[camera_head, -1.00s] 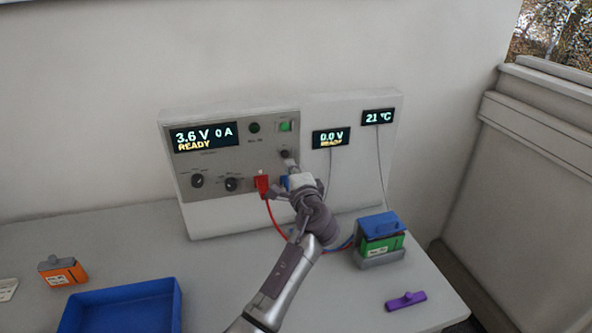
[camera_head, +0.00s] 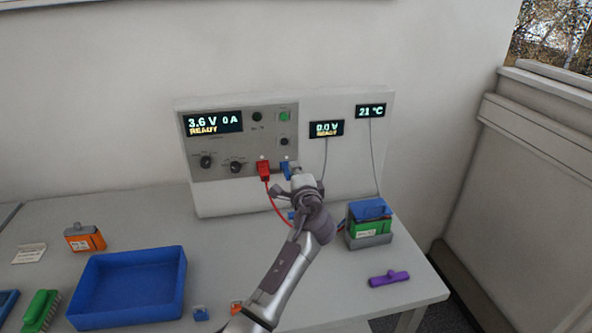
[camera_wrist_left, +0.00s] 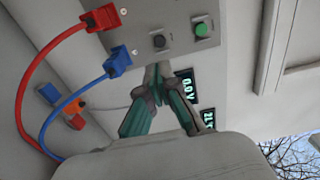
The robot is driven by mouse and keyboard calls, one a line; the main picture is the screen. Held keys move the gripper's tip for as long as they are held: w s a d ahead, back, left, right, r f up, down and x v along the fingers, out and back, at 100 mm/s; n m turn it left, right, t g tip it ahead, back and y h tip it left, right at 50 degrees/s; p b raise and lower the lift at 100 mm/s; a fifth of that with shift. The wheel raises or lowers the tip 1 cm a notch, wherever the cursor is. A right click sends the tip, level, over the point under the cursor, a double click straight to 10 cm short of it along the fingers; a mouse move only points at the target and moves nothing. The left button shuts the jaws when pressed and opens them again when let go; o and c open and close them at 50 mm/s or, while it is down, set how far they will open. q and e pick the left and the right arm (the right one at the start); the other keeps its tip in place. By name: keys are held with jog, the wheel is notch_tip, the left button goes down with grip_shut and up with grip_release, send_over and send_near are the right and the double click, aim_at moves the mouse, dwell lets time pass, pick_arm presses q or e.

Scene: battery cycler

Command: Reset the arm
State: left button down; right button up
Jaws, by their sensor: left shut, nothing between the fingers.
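My left gripper (camera_head: 289,175) is in front of the cycler's grey control panel (camera_head: 220,158), just below the blue plug (camera_head: 285,165) in the head view. In the left wrist view its fingertips (camera_wrist_left: 158,76) are together with nothing between them. They appear apart from the panel's black knob (camera_wrist_left: 159,41) and green button (camera_wrist_left: 202,29). The knob (camera_head: 284,142) and green button (camera_head: 284,117) also show in the head view. The red plug (camera_head: 263,171) sits left of the blue plug. My right gripper is out of view.
Red and blue cables hang near my left gripper. A green and blue battery holder (camera_head: 369,228) stands right of my arm, with a purple piece (camera_head: 389,279) in front. A blue tray (camera_head: 130,315) and an orange battery (camera_head: 85,240) are at the left.

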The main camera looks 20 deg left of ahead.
pick_arm(q)
jog(key=s+f+n+g+h, duration=0.1)
jog(key=s+f+n+g, duration=0.1)
jog(key=s+f, duration=0.4)
jog(key=s+f+n+g+h, duration=0.1)
jog(key=s+f+n+g, duration=0.1)
jog(key=s+f, duration=0.5)
jog(key=s+a+f+n+g+h, duration=0.1)
jog(key=s+f+n+g+h, duration=0.1)
jog(key=s+f, duration=0.4)
jog(key=shift+s+f, duration=0.15)
jog(key=shift+s, duration=0.9)
jog(key=s+d+f+n+g+h, duration=0.2)
jog(key=s+d+g+h, duration=0.15)
jog(key=s, duration=0.95)
jog(key=s+d+f+n+g+h, duration=0.1)
jog(key=s+d+g+h, duration=0.2)
jog(key=s, duration=0.9)
notch_tip(320, 180, down, 30)
jog(key=s+b, duration=0.2)
jog(key=s+a+f+g+b, duration=0.1)
jog(key=s+a+f, duration=0.1)
jog(key=s+f, duration=1.3)
jog(key=shift+s+f+y, duration=0.35)
jog(key=shift+s+f, duration=0.05)
jog(key=shift+s, duration=0.15)
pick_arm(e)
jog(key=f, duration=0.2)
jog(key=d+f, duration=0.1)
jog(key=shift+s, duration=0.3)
